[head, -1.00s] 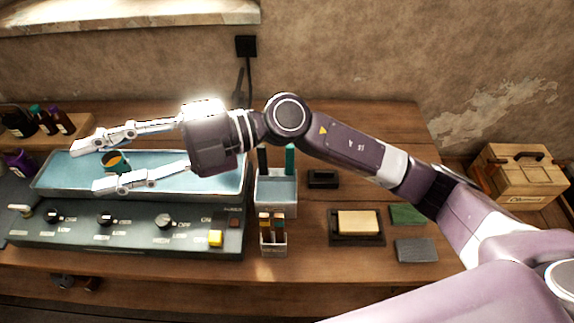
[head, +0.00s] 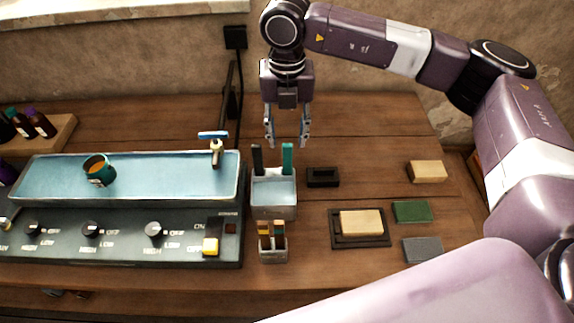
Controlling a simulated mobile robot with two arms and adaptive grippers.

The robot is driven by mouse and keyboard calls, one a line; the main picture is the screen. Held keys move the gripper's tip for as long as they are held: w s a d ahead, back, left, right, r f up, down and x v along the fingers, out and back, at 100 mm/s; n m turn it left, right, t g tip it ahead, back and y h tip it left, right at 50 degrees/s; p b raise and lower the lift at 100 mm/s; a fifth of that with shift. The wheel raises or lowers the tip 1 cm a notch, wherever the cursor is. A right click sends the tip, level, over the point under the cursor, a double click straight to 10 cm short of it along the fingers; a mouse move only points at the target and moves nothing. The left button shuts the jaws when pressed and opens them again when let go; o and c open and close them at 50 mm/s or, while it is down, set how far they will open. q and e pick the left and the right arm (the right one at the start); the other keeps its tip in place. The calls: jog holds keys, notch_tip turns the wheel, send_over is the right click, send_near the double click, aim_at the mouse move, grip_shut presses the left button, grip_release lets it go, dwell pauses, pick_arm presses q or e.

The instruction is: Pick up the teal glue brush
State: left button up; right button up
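The teal glue brush (head: 287,158) stands upright in a grey-blue holder (head: 273,208), at its right side, beside a black-handled tool (head: 257,158). My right gripper (head: 287,143) points down just behind and above the holder. The top of the teal handle shows close below and between the fingertips; I cannot tell the exact depth gap. My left gripper is not in view.
A control panel (head: 120,238) with knobs and a blue-lined tray (head: 140,180) holding a teal cup (head: 98,172) fill the left. A small holder of tools (head: 272,254) stands in front. Several blocks, including a green one (head: 412,212), lie to the right.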

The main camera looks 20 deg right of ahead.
aim_at(288, 144)
jog(key=shift+s+f+p, duration=0.1)
jog(key=shift+f+p, duration=0.25)
notch_tip(288, 144, down, 3)
jog(key=shift+s+f+p, duration=0.1)
jog(key=shift+f+p, duration=0.1)
jog(key=shift+p, duration=0.7)
jog(key=shift+f, duration=0.5)
grip_shut()
